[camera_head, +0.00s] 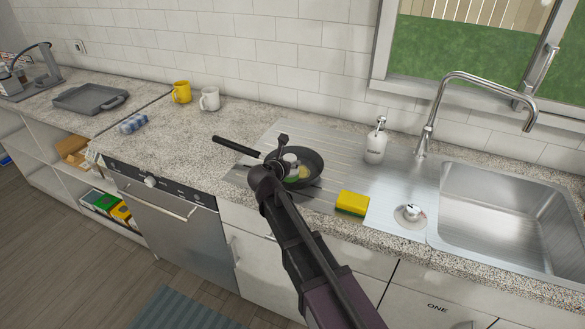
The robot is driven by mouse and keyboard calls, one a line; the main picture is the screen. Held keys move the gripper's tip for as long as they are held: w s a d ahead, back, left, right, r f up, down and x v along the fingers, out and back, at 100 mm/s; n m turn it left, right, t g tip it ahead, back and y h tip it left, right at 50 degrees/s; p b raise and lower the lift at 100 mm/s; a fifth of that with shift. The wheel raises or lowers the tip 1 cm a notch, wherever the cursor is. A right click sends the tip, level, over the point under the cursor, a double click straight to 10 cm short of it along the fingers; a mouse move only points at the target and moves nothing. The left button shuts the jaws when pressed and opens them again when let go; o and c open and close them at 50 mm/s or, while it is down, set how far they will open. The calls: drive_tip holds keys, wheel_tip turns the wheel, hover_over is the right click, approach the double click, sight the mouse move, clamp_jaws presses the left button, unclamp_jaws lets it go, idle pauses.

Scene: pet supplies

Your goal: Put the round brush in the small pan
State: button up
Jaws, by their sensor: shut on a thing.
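The small pan (316,174) is black and sits on the ribbed metal drainboard, with its handle (237,146) pointing left. My gripper (284,159) is over the pan's left side, partly hiding it. It is shut on what looks like the round brush (292,160), a pale grey-green piece with a tan part (304,173) at its lower right. The brush is within the pan's outline. I cannot tell whether it touches the pan's bottom.
A yellow-green sponge (352,204), a white soap bottle (376,143) and a round white piece with a metal knob (410,214) are right of the pan. The sink (505,215) and tap (432,115) are further right.

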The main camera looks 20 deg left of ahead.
drive_tip(key=shift+f, duration=0.15)
drive_tip(key=shift+f, duration=0.1)
drive_tip(key=o, duration=1.1)
drive_tip(key=shift+o, duration=0.2)
drive_tip(key=shift+r, duration=0.25)
drive_tip(key=p+v, duration=0.4)
drive_tip(key=v, duration=0.8)
drive_tip(key=shift+p, duration=0.3)
